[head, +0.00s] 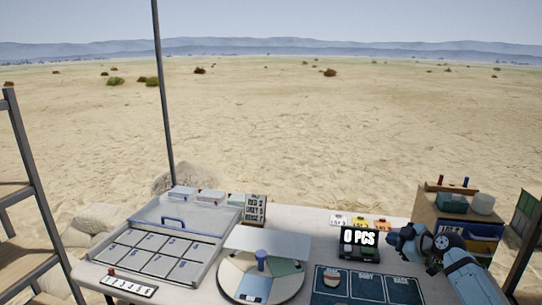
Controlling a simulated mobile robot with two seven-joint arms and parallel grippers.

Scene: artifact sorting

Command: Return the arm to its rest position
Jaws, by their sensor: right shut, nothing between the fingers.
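My right arm (462,270) comes in from the lower right, blue and black. My right gripper (397,239) is at the right side of the table, shut and empty. It points left, beside the black display (360,252) that reads "0 PCS"; whether it touches anything is unclear. My left arm and gripper are not in this view.
The table holds a compartment tray (150,252) with a raised lid, a round sectioned turntable (232,272) with a blue knob, and a dark mat (368,288) bearing a small pot. A wooden drawer box (428,213) stands right. A pole (163,100) rises behind.

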